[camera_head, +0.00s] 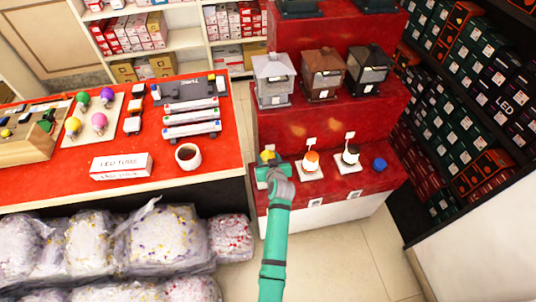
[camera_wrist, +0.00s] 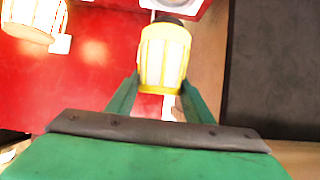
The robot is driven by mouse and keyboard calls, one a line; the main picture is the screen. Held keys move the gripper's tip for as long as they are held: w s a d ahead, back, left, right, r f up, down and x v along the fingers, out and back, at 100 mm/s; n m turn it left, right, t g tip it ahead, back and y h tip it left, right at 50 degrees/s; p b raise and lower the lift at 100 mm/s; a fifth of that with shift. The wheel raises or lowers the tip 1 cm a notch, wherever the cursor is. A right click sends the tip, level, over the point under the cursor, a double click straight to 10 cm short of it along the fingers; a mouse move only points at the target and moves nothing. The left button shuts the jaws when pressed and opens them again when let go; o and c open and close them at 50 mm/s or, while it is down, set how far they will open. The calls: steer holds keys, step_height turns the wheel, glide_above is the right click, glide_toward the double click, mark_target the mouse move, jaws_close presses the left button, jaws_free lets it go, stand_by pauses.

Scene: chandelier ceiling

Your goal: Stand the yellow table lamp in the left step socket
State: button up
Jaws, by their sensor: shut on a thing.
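The yellow table lamp (camera_wrist: 165,57) has a pale ribbed shade with yellow bands. In the wrist view it is between the two green fingers of my gripper (camera_wrist: 157,88), which is shut on it. In the head view, my gripper (camera_head: 268,171) is at the left end of the lowest red step (camera_head: 378,177), with a bit of the yellow lamp (camera_head: 267,155) showing above it. The left step socket is mostly hidden behind my gripper and the lamp. I cannot tell whether the lamp's base touches it.
An orange-banded lamp (camera_head: 311,161) stands on a white plate right beside my gripper. A black-banded lamp (camera_head: 350,154) and a blue block (camera_head: 379,164) are further right. Lantern houses (camera_head: 322,76) stand above. A red table (camera_head: 216,157) with a mug (camera_head: 188,156) is left.

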steer(key=shift+f, duration=1.8)
steer(key=shift+d+f, duration=0.1)
steer(key=shift+f, duration=0.35)
stand_by(0.8)
steer(key=shift+f, duration=0.1)
steer(key=shift+f, duration=0.4)
steer(key=o, duration=1.3)
steer(key=shift+s, duration=0.1)
steer(key=v, duration=1)
steer(key=shift+s+r, duration=0.15)
steer(key=shift+s, duration=0.2)
